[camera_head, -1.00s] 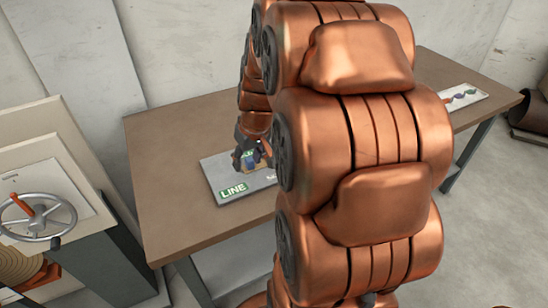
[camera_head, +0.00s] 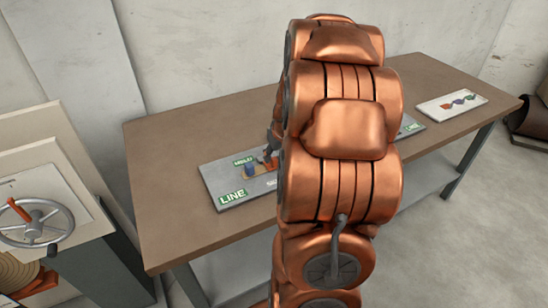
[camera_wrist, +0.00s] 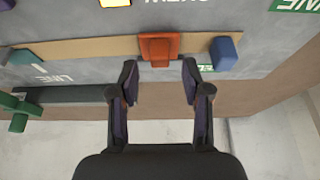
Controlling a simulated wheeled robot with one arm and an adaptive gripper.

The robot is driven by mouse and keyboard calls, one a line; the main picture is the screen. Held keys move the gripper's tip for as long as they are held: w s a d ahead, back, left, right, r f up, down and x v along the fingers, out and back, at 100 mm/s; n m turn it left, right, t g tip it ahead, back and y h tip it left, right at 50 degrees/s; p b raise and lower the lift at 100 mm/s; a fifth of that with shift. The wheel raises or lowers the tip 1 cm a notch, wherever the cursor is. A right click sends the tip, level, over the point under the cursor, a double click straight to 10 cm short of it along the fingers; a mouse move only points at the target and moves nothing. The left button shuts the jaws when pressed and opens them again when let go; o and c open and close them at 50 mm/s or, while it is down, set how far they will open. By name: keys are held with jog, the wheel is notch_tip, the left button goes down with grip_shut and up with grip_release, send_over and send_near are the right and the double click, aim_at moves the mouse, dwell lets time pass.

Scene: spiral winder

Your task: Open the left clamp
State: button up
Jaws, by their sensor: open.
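A grey board (camera_head: 228,198) lies on the table, with LINE and WELD labels at its left end. An orange block (camera_wrist: 158,48) and a blue block (camera_wrist: 224,52) sit on a tan strip (camera_wrist: 95,48); the blue block also shows in the head view (camera_head: 249,170). I cannot tell which piece is the left clamp. My gripper (camera_wrist: 160,82) is open and empty, its two fingers apart just short of the orange block, which is centred ahead of the gap. In the head view my arm hides most of the gripper and the board's middle.
In the wrist view a green piece (camera_wrist: 19,112) and a dark bar (camera_wrist: 75,95) lie at the left. A white tray (camera_head: 452,103) with coloured pieces is at the table's right end. A handwheel (camera_head: 35,222) stands left of the table (camera_head: 165,150). The table's left part is clear.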

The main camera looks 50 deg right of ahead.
aim_at(274, 158)
jog(key=shift+x, duration=1.65)
jog(key=shift+c, duration=0.4)
grip_shut()
